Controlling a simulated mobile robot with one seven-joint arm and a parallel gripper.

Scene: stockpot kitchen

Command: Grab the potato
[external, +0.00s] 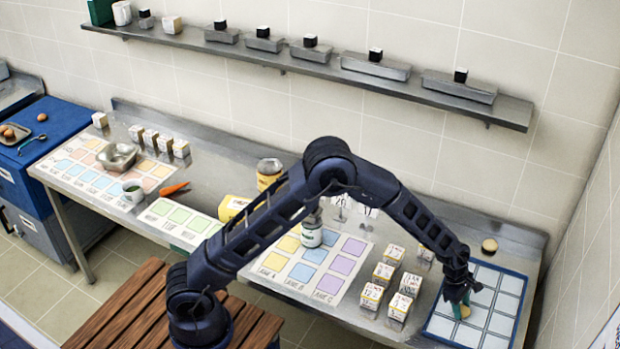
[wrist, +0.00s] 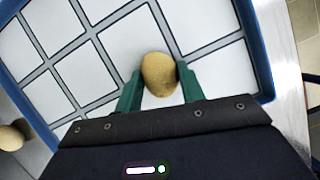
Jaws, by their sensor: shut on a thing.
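A tan potato (wrist: 159,73) sits between the two green fingers of my gripper (wrist: 158,82) in the wrist view. My gripper is shut on it, with a finger on each side. In the external view my gripper (external: 461,304) points down over the blue-edged tray with white squares (external: 500,322) at the right end of the counter, and the potato (external: 464,311) shows low between the fingers. I cannot tell whether the potato touches the tray. A second tan, round potato-like thing (external: 489,245) lies on the counter behind the tray; it also shows in the wrist view (wrist: 10,138).
Several small labelled boxes (external: 398,307) stand left of the tray. A mat of coloured squares (external: 318,268) and a jar (external: 311,234) lie further left. A carrot (external: 174,188) and a metal bowl (external: 117,156) are farther along. A wall shelf (external: 330,62) runs above.

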